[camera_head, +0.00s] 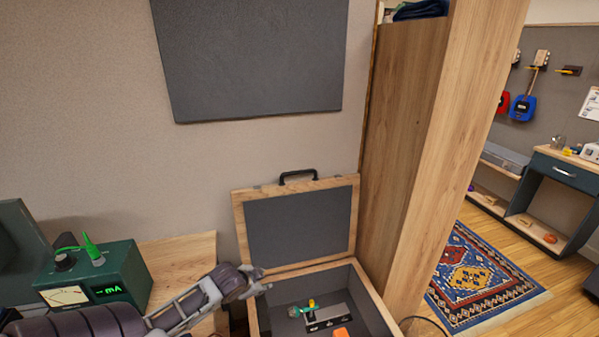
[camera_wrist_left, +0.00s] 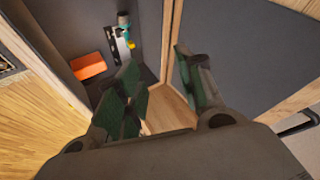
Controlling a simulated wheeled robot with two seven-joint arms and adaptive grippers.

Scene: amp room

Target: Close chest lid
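The chest (camera_head: 371,291) is a wooden box with a dark grey lining, at the lower middle of the head view. Its lid (camera_head: 300,228) stands open and roughly upright at the back, with a black handle (camera_head: 298,175) on its top edge. My left gripper (camera_head: 262,282) is at the chest's left side, by the hinge corner. In the left wrist view its fingers (camera_wrist_left: 156,62) are apart with nothing between them; the lid's grey panel (camera_wrist_left: 235,50) is to the right and the chest's interior to the left. My right gripper is in neither view.
Inside the chest are an orange block (camera_head: 341,332) and a grey metal piece (camera_head: 326,317) with green and yellow parts. A green meter (camera_head: 122,274) stands on a wooden surface at left. A tall wooden cabinet (camera_head: 410,150) stands close to the chest's right.

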